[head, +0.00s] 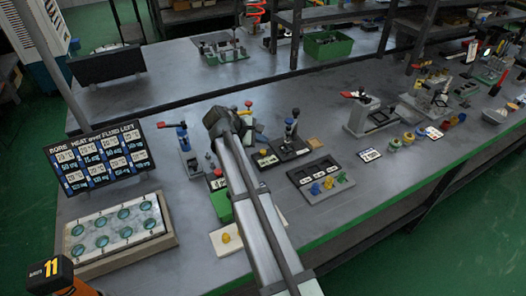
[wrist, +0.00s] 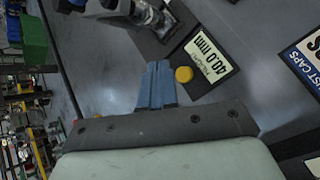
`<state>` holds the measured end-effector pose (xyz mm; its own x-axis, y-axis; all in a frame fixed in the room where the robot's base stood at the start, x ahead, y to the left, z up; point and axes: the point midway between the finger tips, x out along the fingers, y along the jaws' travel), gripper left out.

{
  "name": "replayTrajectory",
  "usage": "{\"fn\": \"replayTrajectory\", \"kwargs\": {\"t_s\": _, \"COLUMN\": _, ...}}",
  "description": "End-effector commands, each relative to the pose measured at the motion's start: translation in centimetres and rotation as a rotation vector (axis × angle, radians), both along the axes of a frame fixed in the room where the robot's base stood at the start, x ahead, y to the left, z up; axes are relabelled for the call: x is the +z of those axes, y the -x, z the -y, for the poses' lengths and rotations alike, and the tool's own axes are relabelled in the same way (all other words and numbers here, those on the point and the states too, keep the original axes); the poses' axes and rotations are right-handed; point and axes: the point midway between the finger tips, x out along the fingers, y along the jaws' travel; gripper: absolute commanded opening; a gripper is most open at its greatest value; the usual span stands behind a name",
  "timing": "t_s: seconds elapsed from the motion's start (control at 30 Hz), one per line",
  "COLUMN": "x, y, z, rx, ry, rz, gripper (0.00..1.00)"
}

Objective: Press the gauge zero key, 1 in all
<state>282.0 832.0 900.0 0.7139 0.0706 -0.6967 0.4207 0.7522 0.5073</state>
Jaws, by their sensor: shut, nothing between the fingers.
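In the wrist view, a gauge display (wrist: 208,60) reading 40.0 mm lies on a dark base. A round yellow key (wrist: 184,74) sits beside its near left corner. My gripper's blue fingers (wrist: 158,76) are shut together with nothing between them, just left of the yellow key in the picture. I cannot tell their height above it. In the head view, the gauge display (head: 267,160) shows small beside my arm's dark end, with the yellow key (head: 264,152) at its edge. My fingertips are hidden there behind the wrist.
A gauge stand (head: 290,130) rises on the dark base close by. A grey tray (head: 318,180) with coloured pegs lies to the right. A sign board (head: 98,160) and a tray of round caps (head: 115,225) are at left. Bare bench shows behind my wrist.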

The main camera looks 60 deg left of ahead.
Motion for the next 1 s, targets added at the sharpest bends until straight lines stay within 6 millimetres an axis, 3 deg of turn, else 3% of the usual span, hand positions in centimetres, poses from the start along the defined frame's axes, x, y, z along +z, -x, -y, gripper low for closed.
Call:
{"fn": "replayTrajectory", "kwargs": {"t_s": 0.37, "x": 2.8, "y": 0.0, "z": 0.0, "rx": 0.0, "ry": 0.0, "rz": 0.0, "gripper": 0.0}}
{"fn": "replayTrajectory", "kwargs": {"t_s": 1.0, "x": 2.9, "y": 0.0, "z": 0.0, "rx": 0.0, "ry": 0.0, "rz": 0.0, "gripper": 0.0}}
